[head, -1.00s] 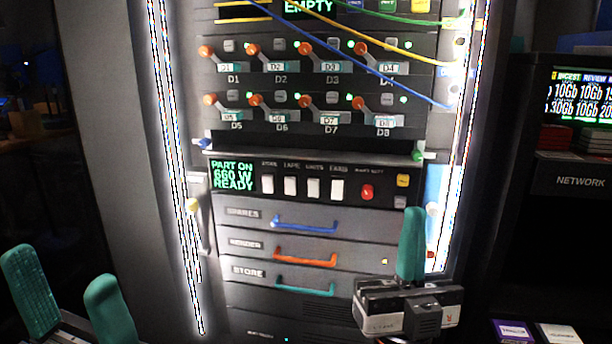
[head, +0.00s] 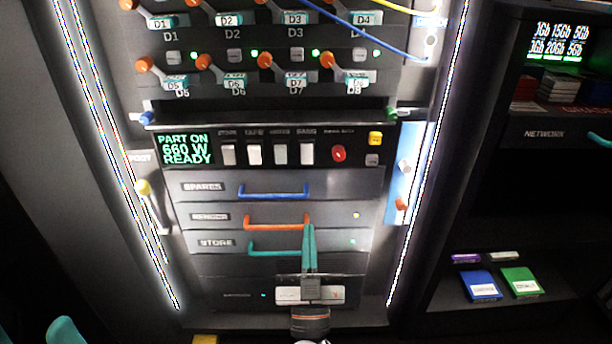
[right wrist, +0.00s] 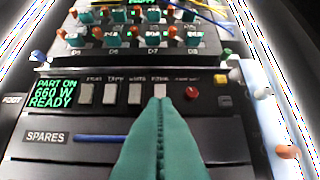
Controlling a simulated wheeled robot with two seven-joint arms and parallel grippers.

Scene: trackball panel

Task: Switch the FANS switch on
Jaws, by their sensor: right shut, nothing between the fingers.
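The FANS switch (head: 306,154) is the rightmost of a row of white rockers on the dark control panel (head: 360,172). It also shows in the right wrist view (right wrist: 160,90); which way it is tipped is too small to tell. My right gripper (head: 309,228) is shut and empty, pointing up in front of the drawers, below the switch. In the right wrist view its fingertips (right wrist: 160,101) appear just under the FANS switch, partly in front of its lower end; I cannot tell if they touch. My left gripper (head: 36,330) is at the bottom left corner, fingers apart, partly cut off.
A green display (head: 186,149) reads PART ON 660 W READY. Drawers have blue (head: 272,191), orange (head: 262,222) and teal handles. Orange-knobbed levers (head: 265,60) are above.

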